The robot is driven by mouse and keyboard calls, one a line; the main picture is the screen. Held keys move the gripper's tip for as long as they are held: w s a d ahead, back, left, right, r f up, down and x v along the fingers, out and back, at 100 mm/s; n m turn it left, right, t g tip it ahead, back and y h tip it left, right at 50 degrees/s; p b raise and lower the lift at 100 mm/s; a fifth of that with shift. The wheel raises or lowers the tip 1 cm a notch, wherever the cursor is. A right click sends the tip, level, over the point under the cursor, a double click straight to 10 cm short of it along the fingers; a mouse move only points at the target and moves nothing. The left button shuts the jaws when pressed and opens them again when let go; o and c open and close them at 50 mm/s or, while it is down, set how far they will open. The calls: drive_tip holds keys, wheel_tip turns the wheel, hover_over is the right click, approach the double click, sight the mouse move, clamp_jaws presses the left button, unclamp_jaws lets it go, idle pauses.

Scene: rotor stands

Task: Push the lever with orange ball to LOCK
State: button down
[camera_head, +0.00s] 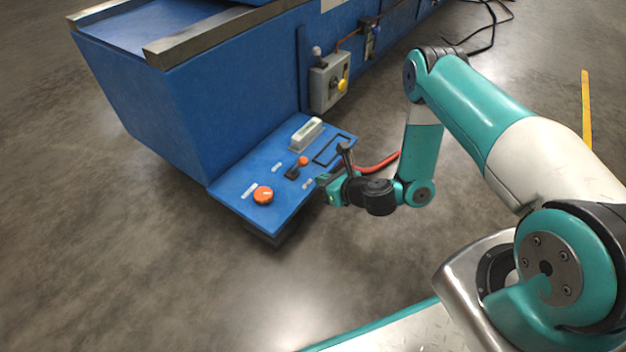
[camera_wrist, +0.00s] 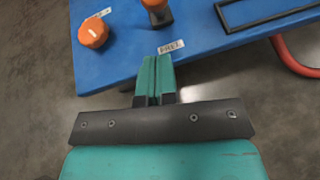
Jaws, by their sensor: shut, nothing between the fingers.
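The lever's orange ball (camera_head: 303,160) stands over a dark base (camera_head: 291,173) on the blue sloping panel. In the wrist view the ball (camera_wrist: 154,3) is cut by the top edge, with its dark base (camera_wrist: 160,18) below. A label reading FREE (camera_wrist: 171,46) lies on the panel between the lever and my fingertips. Another small white label (camera_head: 277,168) sits on the lever's other side, too small to read. My gripper (camera_head: 324,180) is shut and empty at the panel's near right edge, apart from the lever; its teal fingers (camera_wrist: 156,62) point toward the FREE label.
A larger orange knob (camera_head: 263,194) with a white label (camera_head: 249,190) is left of the lever. A whitish handle (camera_head: 306,134) and black rectangular frame (camera_head: 332,150) are farther back. A red hose (camera_head: 379,163) curves behind my gripper. A grey box (camera_head: 329,83) hangs on the blue machine.

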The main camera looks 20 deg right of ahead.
sight(298, 166)
drive_tip(key=w, duration=0.1)
drive_tip(key=w+a, duration=0.1)
drive_tip(key=w+r+b, duration=0.1)
drive_tip(key=shift+w+a+r, duration=0.1)
drive_tip(key=shift+w+a, duration=0.2)
drive_tip(key=shift+w, duration=0.05)
drive_tip(key=shift+r, duration=0.2)
